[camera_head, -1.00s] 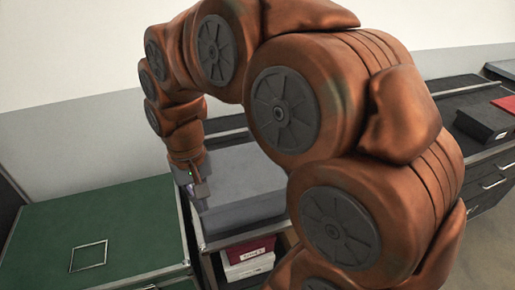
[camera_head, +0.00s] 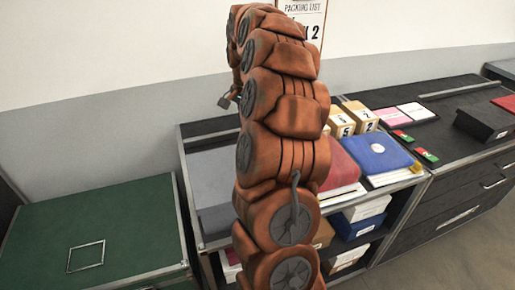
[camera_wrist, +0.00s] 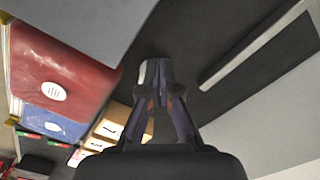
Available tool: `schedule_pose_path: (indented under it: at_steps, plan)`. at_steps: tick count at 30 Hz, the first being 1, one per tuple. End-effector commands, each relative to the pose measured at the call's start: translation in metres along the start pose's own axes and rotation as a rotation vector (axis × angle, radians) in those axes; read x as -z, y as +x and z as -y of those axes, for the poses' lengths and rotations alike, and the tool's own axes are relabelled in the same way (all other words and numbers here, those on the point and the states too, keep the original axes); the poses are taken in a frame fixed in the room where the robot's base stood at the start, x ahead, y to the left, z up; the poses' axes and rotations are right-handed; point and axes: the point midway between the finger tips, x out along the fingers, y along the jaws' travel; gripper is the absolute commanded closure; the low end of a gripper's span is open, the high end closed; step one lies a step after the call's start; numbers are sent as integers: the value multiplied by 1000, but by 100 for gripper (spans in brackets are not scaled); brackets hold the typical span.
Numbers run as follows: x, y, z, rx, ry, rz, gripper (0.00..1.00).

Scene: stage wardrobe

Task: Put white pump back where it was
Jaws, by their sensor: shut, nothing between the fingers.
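I cannot make out a white pump in any view. My gripper (camera_wrist: 157,75) is shut and empty in the wrist view, its fingers together above a dark shelf surface. In the head view my gripper (camera_head: 225,101) shows only as a small grey part at the left of my raised arm, above the back of the shelf unit. A grey box (camera_head: 212,175) lies on the shelf unit below it; part of my arm hides what is behind.
A green-topped case (camera_head: 120,225) with a thin square outline (camera_head: 86,256) stands at left. Right of my arm are numbered boxes (camera_head: 363,116), a red lid (camera_head: 340,160) and a blue lid (camera_head: 378,152). A dark box (camera_head: 483,124) sits on the right cabinet.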

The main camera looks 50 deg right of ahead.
Motion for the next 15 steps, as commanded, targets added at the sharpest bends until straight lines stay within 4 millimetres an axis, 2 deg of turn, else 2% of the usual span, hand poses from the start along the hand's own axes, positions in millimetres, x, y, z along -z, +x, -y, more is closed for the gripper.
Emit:
schedule_pose_path:
  at_steps: [3, 6, 11, 15]
  plan:
    - [21, 4, -6, 0, 67, -8, 100]
    - [29, 6, -8, -1, 93, -12, 100]
    - [30, 15, -9, -4, 101, -9, 100]
    - [30, 30, -9, -5, 98, -8, 100]
